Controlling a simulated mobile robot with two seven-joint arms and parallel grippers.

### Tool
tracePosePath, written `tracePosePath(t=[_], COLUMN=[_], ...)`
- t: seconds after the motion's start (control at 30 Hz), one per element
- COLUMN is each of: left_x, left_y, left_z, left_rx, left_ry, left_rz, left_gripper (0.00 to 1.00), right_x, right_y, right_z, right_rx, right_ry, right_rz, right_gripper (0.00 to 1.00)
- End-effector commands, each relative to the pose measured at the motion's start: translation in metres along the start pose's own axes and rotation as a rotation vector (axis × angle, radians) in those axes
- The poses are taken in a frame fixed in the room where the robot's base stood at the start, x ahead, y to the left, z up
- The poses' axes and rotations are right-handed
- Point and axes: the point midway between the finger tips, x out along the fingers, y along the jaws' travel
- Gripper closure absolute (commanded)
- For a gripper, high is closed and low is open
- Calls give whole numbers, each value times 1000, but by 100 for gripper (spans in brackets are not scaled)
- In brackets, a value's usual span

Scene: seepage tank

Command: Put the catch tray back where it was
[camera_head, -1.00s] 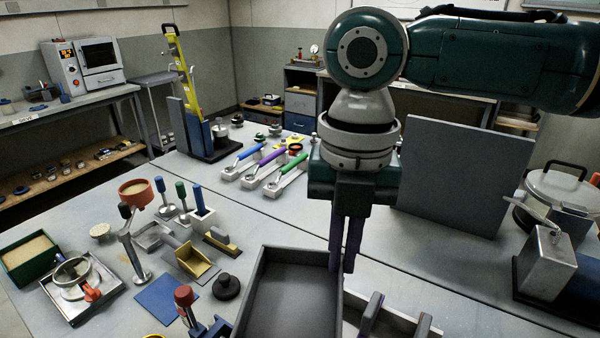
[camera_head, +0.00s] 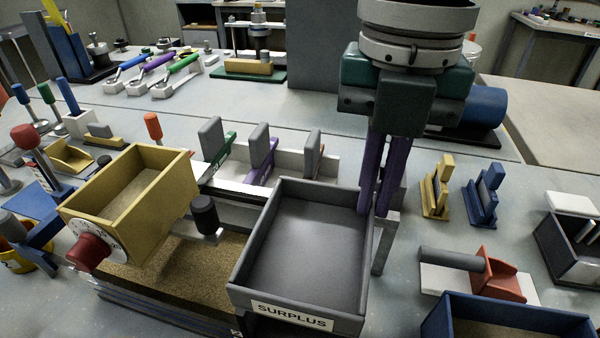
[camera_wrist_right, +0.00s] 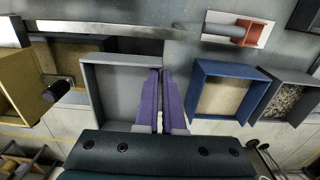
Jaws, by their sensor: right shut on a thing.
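The catch tray is a dark grey, empty open tray (camera_head: 305,240) with a "SURPLUS" label on its front, at the lower middle of the head view. My right gripper (camera_head: 376,212) comes down from above, its purple fingers shut on the tray's right wall. In the right wrist view, the fingers (camera_wrist_right: 160,73) pinch the same wall, with the tray (camera_wrist_right: 108,64) to their left. The tray looks level. I cannot tell whether it rests on something below. My left gripper is not in view.
A yellow box of sand (camera_head: 128,203) with a red knob stands left of the tray, above a sand bed (camera_head: 190,275). Upright grey-topped gates (camera_head: 262,150) stand behind. A blue bin (camera_head: 505,312) and red scoop (camera_head: 497,275) lie to the right. Bare tabletop shows beyond the gripper.

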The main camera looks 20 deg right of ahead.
Motion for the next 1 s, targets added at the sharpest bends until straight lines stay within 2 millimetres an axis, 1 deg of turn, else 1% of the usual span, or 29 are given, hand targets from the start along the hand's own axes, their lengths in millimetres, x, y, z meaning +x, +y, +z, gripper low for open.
tracePosePath(t=[0.03,0.1,0.2,0.3,0.47,0.6,0.7,0.8,1.0], left_x=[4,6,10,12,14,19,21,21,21], left_y=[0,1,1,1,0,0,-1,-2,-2], left_z=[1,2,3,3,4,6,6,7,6], left_rx=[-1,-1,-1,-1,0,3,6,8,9], left_ry=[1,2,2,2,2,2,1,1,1], left_rz=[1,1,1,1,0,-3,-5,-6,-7], left_gripper=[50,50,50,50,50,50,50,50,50], right_x=[18,39,65,81,95,118,131,135,134], right_y=[-1,-1,-1,-1,0,-1,-1,0,0], right_z=[-1,-1,-1,0,0,0,0,0,0], right_rx=[0,1,1,-1,-1,0,0,-2,-2], right_ry=[5,4,3,0,0,1,0,-2,-2], right_rz=[-4,-3,-3,-1,0,-1,-1,1,1], right_gripper=[100,100,100,100,100,100,100,100,100])
